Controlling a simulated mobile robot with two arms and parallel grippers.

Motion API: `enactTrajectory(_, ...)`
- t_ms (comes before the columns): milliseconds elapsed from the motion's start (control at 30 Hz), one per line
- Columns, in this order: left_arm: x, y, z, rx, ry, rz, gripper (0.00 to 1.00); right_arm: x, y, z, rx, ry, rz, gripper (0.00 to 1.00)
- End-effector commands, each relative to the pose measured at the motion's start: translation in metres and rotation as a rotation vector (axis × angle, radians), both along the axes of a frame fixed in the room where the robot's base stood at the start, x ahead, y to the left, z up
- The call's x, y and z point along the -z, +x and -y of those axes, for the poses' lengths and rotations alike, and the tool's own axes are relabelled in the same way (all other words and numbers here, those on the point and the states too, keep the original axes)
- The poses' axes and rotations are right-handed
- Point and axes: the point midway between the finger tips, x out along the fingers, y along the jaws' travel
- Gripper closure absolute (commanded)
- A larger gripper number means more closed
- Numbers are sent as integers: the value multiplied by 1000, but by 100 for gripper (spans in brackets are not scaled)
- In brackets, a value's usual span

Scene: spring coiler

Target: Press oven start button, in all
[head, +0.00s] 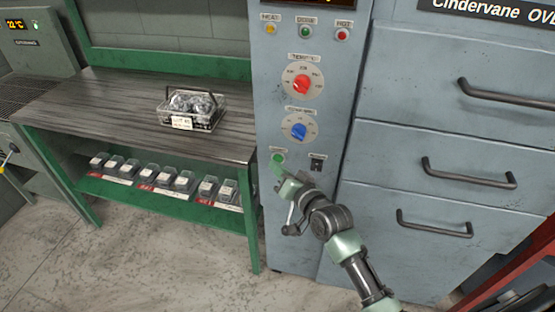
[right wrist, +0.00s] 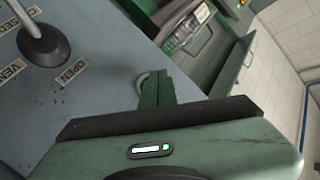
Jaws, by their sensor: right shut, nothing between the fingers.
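The grey oven's control panel (head: 270,215) carries a green button (head: 278,158) low on its left side, under a small label too small to read. My right gripper (head: 280,172) is shut and empty, with its fingertips right at or just below this button. I cannot tell whether they touch it. In the right wrist view the closed green fingers (right wrist: 156,88) point at the panel, and a pale rounded edge shows beside their tips, mostly hidden by them. My left gripper is not in view.
Above are a blue knob (head: 299,130), a red knob (head: 302,84) and indicator lamps. A black switch (head: 317,163) sits right of the button. A lever (right wrist: 42,42) marked OPEN and VENT is near my wrist. A bench (head: 110,105) with a wire basket (head: 190,108) stands left.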

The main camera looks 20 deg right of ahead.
Motion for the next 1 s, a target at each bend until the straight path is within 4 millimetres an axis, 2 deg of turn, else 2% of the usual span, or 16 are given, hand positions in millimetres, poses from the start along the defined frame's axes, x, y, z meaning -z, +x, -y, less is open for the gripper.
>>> enactTrajectory(1000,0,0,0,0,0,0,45,0,6,4,0,-1,1,100)
